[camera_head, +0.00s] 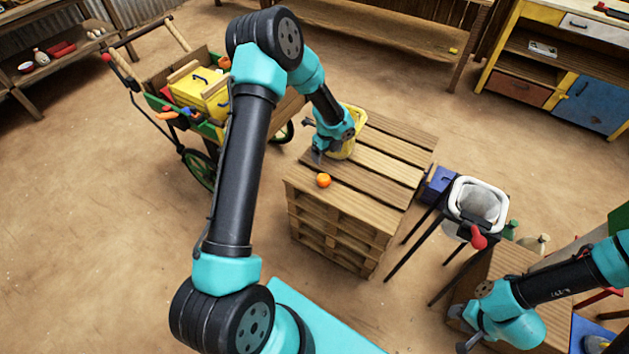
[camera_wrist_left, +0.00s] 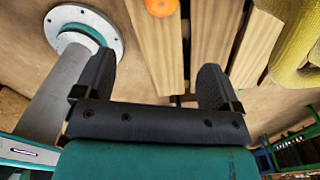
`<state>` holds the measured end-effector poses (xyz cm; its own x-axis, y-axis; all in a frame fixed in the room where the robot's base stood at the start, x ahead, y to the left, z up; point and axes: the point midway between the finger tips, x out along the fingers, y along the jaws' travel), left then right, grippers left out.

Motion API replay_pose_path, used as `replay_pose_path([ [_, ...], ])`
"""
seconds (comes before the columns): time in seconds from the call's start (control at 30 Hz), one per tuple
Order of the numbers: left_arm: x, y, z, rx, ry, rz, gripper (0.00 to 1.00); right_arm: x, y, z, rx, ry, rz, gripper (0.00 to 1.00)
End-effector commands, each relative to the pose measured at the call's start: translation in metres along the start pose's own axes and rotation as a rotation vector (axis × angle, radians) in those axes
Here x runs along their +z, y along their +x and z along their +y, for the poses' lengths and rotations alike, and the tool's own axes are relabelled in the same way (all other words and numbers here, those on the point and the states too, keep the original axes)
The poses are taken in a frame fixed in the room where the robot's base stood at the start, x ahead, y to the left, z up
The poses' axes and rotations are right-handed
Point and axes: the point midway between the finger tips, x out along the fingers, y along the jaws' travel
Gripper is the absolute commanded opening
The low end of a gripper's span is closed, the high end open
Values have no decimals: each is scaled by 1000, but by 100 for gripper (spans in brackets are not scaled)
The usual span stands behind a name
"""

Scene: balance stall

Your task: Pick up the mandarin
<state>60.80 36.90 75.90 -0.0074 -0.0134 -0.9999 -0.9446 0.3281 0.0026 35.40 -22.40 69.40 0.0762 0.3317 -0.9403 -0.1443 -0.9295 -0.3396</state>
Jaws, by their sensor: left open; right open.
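The mandarin (camera_head: 324,180) is a small orange ball on the slatted top of a wooden pallet stack (camera_head: 340,228), near its front left edge. It also shows in the left wrist view at the top edge (camera_wrist_left: 161,6), partly cut off, beyond and between the fingers. My left gripper (camera_head: 317,158) is above the pallet top, just behind the mandarin in the head view. In the left wrist view its two fingers (camera_wrist_left: 153,85) are wide apart with nothing between them. My right gripper (camera_head: 465,335) is at the lower right, away from the pallets; its fingers are small in view.
A yellow container (camera_head: 345,140) stands on the pallets right behind my left gripper. A loaded cart (camera_head: 205,125) is to the left. A stand with a white-rimmed basin (camera_head: 478,203) is right of the pallets. The pallet top's right part is clear.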

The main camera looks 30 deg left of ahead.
Motion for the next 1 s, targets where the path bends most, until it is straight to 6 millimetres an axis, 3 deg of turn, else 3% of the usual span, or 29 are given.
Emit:
replay_pose_path([
  [0.47,6,0,-2,7,40,-16,89,0,0,0,0,0,0,43],
  [0.67,6,26,-1,9,40,-14,89,0,0,0,0,0,0,43],
  [1.0,7,84,-1,8,38,-14,89,0,0,0,0,0,0,43],
])
